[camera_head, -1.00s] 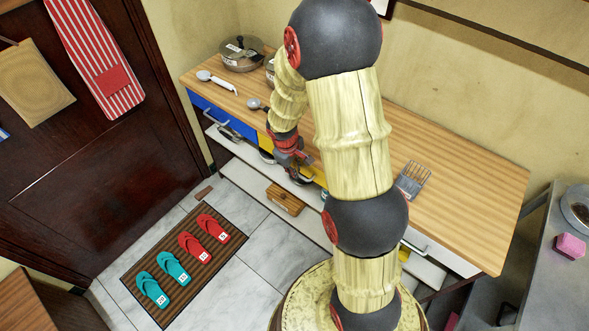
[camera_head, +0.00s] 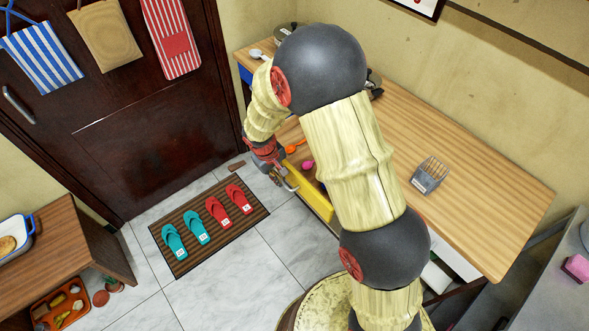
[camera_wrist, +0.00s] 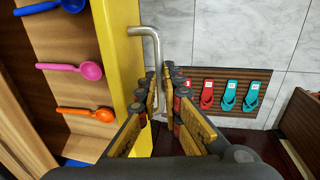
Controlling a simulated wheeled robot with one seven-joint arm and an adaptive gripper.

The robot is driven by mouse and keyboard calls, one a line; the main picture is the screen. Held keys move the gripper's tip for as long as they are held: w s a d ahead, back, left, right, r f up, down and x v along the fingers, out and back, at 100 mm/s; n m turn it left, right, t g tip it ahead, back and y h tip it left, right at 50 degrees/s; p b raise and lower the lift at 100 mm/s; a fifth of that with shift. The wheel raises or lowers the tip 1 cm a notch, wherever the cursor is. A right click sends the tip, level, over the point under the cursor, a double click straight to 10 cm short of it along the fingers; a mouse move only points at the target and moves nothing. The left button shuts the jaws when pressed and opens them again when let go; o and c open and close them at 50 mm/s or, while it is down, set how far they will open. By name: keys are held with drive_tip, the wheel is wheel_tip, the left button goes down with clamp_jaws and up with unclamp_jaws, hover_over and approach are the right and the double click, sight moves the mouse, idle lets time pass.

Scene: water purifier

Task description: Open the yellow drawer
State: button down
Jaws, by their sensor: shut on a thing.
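The yellow drawer (camera_head: 307,190) stands pulled out from the wooden counter, with its inside showing. In the wrist view its yellow front panel (camera_wrist: 116,60) runs top to bottom, and a grey metal bar handle (camera_wrist: 155,50) sticks out from it. My gripper (camera_wrist: 160,88) is shut on the handle, with the fingers on either side of the bar. Inside the drawer lie a blue spoon (camera_wrist: 70,5), a pink spoon (camera_wrist: 88,70) and an orange spoon (camera_wrist: 102,114).
A striped mat (camera_head: 170,245) with several slippers lies on the tiled floor in front. A low wooden table (camera_head: 75,235) stands at the left. Floor between mat and drawer is clear.

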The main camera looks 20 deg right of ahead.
drive_tip(key=shift+s+a, duration=0.25)
drive_tip(key=shift+a, duration=0.35)
drive_tip(key=shift+s+a, duration=0.2)
drive_tip(key=shift+a, duration=0.45)
drive_tip(key=shift+s+a, duration=0.25)
drive_tip(key=shift+a, duration=0.35)
drive_tip(key=c, duration=1.9)
unclamp_jaws()
drive_tip(key=r, duration=0.4)
drive_tip(key=a+r, duration=0.1)
drive_tip(key=r, duration=0.2)
drive_tip(key=a+r, duration=0.1)
drive_tip(key=r, duration=0.3)
drive_tip(key=shift+s+a+r, duration=0.1)
drive_tip(key=shift+s+r, duration=0.25)
drive_tip(key=s+d+r+m+t, duration=0.1)
drive_tip(key=s+d+r, duration=0.2)
drive_tip(key=s+r, duration=0.4)
drive_tip(key=s+d+r+m+t+y, duration=0.1)
drive_tip(key=s+d+r, duration=0.3)
drive_tip(key=s+r, duration=0.4)
drive_tip(key=s+d+r+m+t+y+p, duration=0.1)
drive_tip(key=s+d+r+m+t, duration=0.1)
drive_tip(key=s+r, duration=0.5)
drive_tip(key=shift+s+d+r+t, duration=0.2)
drive_tip(key=shift+s+d, duration=0.1)
drive_tip(key=shift+d, duration=0.1)
drive_tip(key=shift+s+d+r+t, duration=0.15)
drive_tip(key=shift+s+d+t, duration=0.1)
drive_tip(key=shift+d, duration=0.1)
